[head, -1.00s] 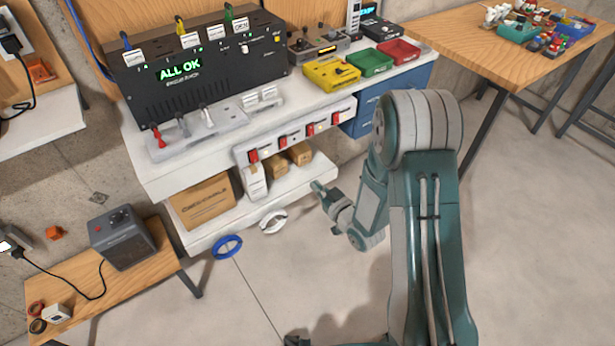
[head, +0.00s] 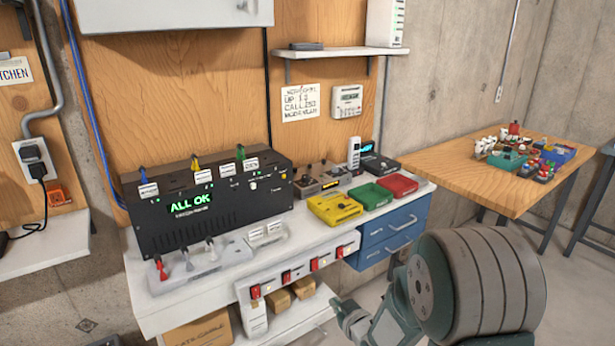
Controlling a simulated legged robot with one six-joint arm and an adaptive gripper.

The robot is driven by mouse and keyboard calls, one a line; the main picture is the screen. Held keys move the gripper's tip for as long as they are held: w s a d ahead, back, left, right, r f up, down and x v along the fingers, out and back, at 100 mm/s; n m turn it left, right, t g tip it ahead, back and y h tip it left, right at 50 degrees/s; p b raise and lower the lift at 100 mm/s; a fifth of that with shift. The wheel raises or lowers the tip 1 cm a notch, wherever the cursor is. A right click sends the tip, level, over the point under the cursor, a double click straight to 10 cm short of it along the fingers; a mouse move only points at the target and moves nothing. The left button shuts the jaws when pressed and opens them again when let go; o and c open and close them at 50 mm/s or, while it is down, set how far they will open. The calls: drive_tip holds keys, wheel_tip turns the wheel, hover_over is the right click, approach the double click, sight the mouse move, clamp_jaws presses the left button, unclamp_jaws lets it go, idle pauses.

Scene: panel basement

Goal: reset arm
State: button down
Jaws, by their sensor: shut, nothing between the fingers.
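My teal and grey arm stands at the lower right of the head view, with its big round grey joint nearest the camera. My gripper (head: 342,306) is small in the picture, at the bottom centre, left of that joint. It is shut and empty. It shows just in front of the right end of the bench's lower shelf (head: 312,312), apart from the items on the bench top. The lower part of my arm is cut off by the picture's bottom edge.
A white bench (head: 150,292) carries a black box (head: 215,205) reading "ALL OK", switches, and yellow (head: 335,208), green (head: 370,196) and red (head: 398,185) trays. Blue drawers (head: 392,235) are under its right end. A wooden table (head: 480,187) with small coloured items stands at right.

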drive_tip(key=s+d+r+m+g+h, duration=0.1)
drive_tip(key=s+d+r+m+h, duration=0.2)
drive_tip(key=r, duration=0.4)
drive_tip(key=s+d+r+g+h, duration=0.2)
drive_tip(key=s+d+r, duration=0.3)
drive_tip(key=s+r, duration=0.1)
drive_tip(key=s+r+m+g, duration=0.1)
drive_tip(key=s+r+g, duration=0.1)
drive_tip(key=s, duration=0.8)
drive_tip(key=s+r+m+g, duration=0.2)
drive_tip(key=s+r, duration=0.1)
drive_tip(key=s, duration=0.7)
drive_tip(key=shift+r, duration=0.35)
drive_tip(key=shift+w+d, duration=0.1)
